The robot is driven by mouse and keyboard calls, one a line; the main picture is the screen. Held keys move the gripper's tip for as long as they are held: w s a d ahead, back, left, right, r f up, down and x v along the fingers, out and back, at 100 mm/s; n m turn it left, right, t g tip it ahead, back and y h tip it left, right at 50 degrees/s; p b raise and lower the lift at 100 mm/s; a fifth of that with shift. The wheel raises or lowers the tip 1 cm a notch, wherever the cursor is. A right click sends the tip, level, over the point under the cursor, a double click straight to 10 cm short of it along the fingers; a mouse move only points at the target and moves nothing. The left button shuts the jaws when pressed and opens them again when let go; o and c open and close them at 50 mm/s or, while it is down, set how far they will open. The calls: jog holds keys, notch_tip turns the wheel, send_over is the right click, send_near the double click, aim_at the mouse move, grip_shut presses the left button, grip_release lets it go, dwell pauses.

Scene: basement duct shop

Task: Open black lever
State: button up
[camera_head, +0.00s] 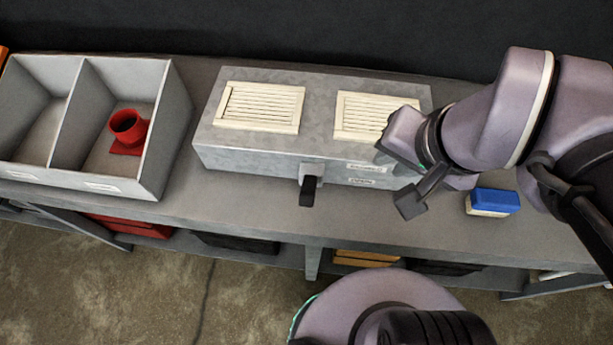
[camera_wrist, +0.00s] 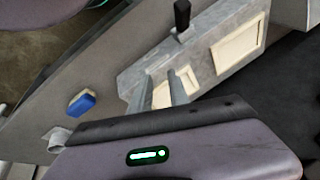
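The black lever (camera_head: 308,191) sits on a light grey bracket on the front face of a galvanized metal box (camera_head: 320,85). In the head view its black handle points down, toward the bench's front edge. In the wrist view the lever (camera_wrist: 182,15) is at the top, beyond the fingers and apart from them. My gripper (camera_head: 402,180) is at the right end of the box, to the right of the lever. In the wrist view my gripper (camera_wrist: 160,92) shows two fingers spread with a gap and nothing between them.
Two cream louvred vents (camera_head: 260,106) lie on the box top. A blue and cream block (camera_head: 492,202) lies on the bench at right. A grey divided bin (camera_head: 170,135) at left holds a red pipe piece (camera_head: 128,128). Bench space between bin and box is clear.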

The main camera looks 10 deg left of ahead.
jog(key=w+a+r+g+p, duration=0.1)
jog(key=a+p, duration=0.1)
jog(key=w+a+r+n+p, duration=0.1)
jog(key=a+p, duration=0.1)
jog(key=w+a+r+n+g+p, duration=0.1)
jog(key=a+p, duration=0.1)
jog(key=shift+w+a+r+g+h, duration=0.1)
jog(key=shift+a+r+g+h, duration=0.2)
jog(key=shift+a+r+h, duration=0.1)
grip_shut()
jog(key=a+f+n+g+h+p, duration=0.1)
jog(key=a+f+n+p, duration=0.1)
jog(key=a, duration=0.4)
jog(key=shift+a+p, duration=0.35)
jog(key=shift+p, duration=0.35)
jog(key=b, duration=0.3)
send_over(307, 188)
jog(key=w, duration=0.2)
notch_tip(307, 188, down, 11)
jog(key=shift+a+r, duration=0.1)
jog(key=shift+s+f+b, duration=0.5)
jog(key=shift+s+f, duration=0.25)
jog(key=shift+f, duration=0.15)
jog(key=shift+s+f, duration=0.3)
